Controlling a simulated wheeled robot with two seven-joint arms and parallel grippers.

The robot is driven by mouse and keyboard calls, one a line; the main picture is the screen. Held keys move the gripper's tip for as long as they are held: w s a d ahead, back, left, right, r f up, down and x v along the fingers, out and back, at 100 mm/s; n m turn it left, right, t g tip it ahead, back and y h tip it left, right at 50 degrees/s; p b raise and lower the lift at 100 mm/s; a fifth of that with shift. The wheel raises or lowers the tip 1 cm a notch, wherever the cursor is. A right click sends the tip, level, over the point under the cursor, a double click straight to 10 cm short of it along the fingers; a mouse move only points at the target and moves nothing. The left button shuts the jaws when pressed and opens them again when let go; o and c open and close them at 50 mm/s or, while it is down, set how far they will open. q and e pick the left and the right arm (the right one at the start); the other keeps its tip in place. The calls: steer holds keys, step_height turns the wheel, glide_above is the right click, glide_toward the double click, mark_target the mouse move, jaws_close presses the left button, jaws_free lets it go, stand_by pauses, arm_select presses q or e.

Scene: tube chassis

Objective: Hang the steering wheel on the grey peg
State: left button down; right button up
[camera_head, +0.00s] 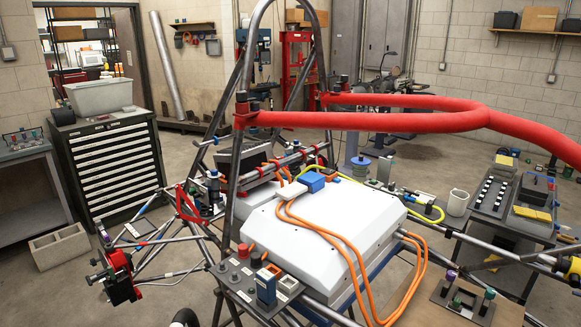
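I cannot make out a steering wheel in the head view. I also cannot pick out the grey peg with certainty. A small dark fixture (466,303) with several short upright posts, with purple, green and grey tops, stands on a brown board at the lower right; I cannot tell whether one is the peg. The tube chassis (232,170) fills the middle, with a thick red padded tube (400,120) reaching from its upright to the right edge. Neither of my grippers is in view.
A white box (320,240) with orange cables fills the chassis middle. A control panel (258,277) sits at its front left.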

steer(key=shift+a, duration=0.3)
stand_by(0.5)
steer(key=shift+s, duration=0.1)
